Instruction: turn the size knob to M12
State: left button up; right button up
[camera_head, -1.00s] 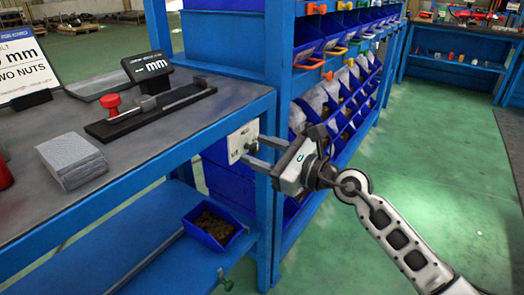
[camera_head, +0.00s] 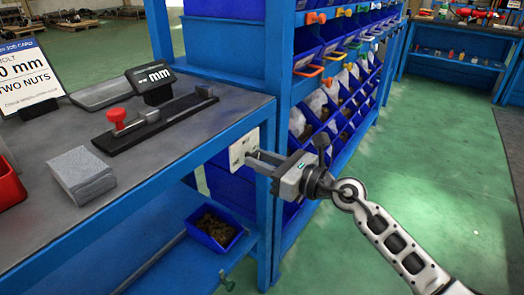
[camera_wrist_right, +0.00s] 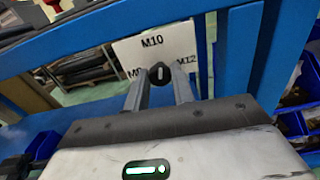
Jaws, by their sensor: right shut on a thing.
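The size plate (camera_head: 237,153) is a white panel on the blue bench end; it also shows in the right wrist view (camera_wrist_right: 180,42). It reads M10 at the top and M12 at the right, with a partly covered label at the left. The dark size knob (camera_wrist_right: 159,74) sits between my fingertips. Its white mark looks close to upright, toward M10. My right gripper (camera_head: 254,158) is shut on the knob, with a finger at each side of it in the wrist view (camera_wrist_right: 160,84). My left gripper is not in view.
The bench top carries a black fixture with a red knob (camera_head: 117,116), a small mm display (camera_head: 151,77), a job card (camera_head: 27,75) and a grey block (camera_head: 80,173). A blue bin (camera_head: 213,229) stands on the lower shelf. Floor at the right is clear.

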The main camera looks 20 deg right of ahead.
jog(key=m+p, duration=0.2)
jog(key=m, duration=0.1)
jog(key=m+p, duration=0.2)
jog(key=shift+r+m+p, duration=0.2)
jog(key=shift+m+p, duration=0.1)
jog(key=shift+m, duration=0.1)
jog(key=shift+m+p, duration=0.35)
jog(key=shift+m, duration=0.05)
jog(key=m+p, duration=0.2)
jog(key=m, duration=0.2)
jog(key=shift+f+p, duration=0.1)
jog(key=shift+p, duration=0.25)
jog(key=shift+m+p, duration=0.45)
jog(key=shift+m, duration=0.35)
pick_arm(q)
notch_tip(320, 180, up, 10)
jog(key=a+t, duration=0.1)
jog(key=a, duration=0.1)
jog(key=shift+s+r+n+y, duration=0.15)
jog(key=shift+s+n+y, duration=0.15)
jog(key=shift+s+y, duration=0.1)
pick_arm(e)
jog(key=shift+f+m, duration=0.1)
jog(key=shift+m, duration=0.2)
jog(key=o, duration=1)
